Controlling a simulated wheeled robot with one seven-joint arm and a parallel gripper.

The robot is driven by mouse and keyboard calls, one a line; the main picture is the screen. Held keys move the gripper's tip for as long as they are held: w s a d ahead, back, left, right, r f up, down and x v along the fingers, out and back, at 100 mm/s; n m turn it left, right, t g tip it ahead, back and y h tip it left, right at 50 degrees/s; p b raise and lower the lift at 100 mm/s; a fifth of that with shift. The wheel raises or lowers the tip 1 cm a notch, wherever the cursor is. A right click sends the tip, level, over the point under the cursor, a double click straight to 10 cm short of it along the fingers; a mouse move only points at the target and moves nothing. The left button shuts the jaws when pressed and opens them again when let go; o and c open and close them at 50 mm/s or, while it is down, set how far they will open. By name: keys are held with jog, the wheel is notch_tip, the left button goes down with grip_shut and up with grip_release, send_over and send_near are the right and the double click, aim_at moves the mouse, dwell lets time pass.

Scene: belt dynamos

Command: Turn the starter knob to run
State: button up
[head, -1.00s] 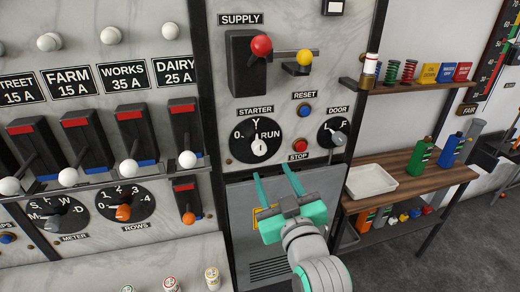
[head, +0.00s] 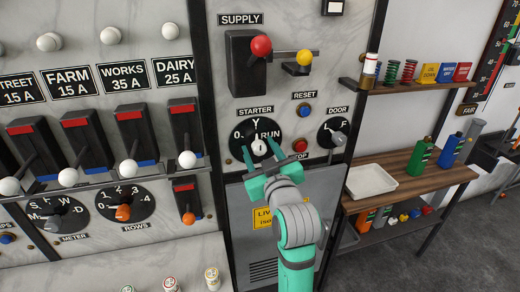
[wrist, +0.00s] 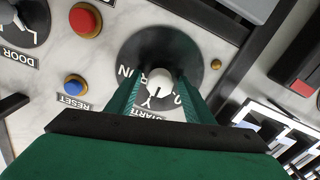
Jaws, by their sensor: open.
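The starter knob (head: 259,148) is white and sits on a round black dial (head: 239,129) marked 0, Y and RUN, under the STARTER label. Its pointer line appears to point to Y. My gripper (head: 260,147) is open in front of the dial, with one green finger on each side of the knob. In the wrist view, the picture is turned over, and the knob (wrist: 160,79) shows between the two fingers (wrist: 160,92). I cannot tell whether either finger touches it. The RUN mark lies beside one finger and is partly covered.
A red stop button (head: 300,145) and a blue reset button (head: 304,110) lie just right of the dial. The door dial (head: 332,132) is further right. The supply lever with its red ball (head: 261,46) is above. A grey panel (head: 236,215) is below.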

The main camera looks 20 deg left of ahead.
jog(key=shift+w+a, duration=0.1)
jog(key=shift+w, duration=0.15)
jog(key=shift+c, duration=0.3)
jog(key=c, duration=1)
jog(key=shift+m, duration=0.9)
jog(key=m, duration=0.3)
jog(key=shift+s, duration=0.1)
jog(key=m, duration=0.7)
jog(key=shift+d, duration=0.2)
